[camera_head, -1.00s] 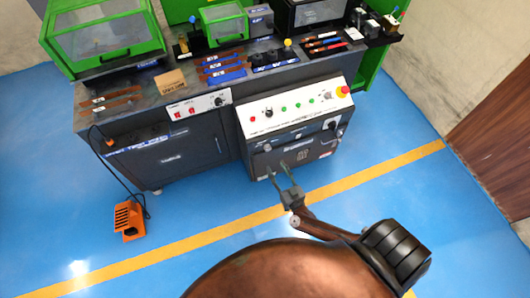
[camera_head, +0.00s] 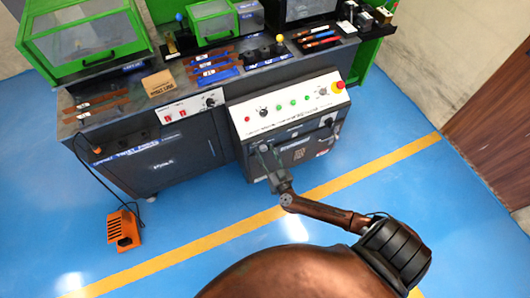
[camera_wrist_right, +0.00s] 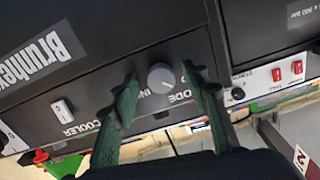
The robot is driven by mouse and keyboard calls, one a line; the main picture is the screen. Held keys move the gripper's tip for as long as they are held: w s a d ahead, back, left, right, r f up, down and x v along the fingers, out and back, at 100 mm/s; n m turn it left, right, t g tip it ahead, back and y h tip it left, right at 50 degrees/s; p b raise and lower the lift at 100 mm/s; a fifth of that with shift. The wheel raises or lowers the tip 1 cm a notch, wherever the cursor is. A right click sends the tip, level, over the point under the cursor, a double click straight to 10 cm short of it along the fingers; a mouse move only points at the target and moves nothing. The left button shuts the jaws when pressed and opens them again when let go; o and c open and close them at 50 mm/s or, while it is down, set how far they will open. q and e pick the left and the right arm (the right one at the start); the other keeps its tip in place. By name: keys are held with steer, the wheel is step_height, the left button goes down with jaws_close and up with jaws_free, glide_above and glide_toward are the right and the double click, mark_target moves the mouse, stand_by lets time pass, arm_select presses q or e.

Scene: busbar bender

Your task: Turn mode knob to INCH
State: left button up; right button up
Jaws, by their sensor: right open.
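The mode knob (camera_wrist_right: 161,77) is a grey round knob on a dark front panel in the right wrist view. The word MODE beside it is partly covered by a finger, and only part of the lettering under the knob shows. My right gripper (camera_wrist_right: 159,73) is open, its two green fingers on either side of the knob in the picture. I cannot tell whether they touch it. In the head view my right gripper (camera_head: 270,158) is at the front of the dark control cabinet (camera_head: 300,152), below the white sloped panel. My left gripper is not in view.
A white COOLER switch (camera_wrist_right: 62,110) lies left of the knob in the wrist view. The sloped panel (camera_head: 290,105) carries buttons and a red emergency stop (camera_head: 338,87). An orange foot pedal (camera_head: 123,231) stands on the blue floor, which is otherwise mostly clear.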

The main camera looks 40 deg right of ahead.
steer(key=shift+c, duration=0.3)
jaws_close()
stand_by(0.3)
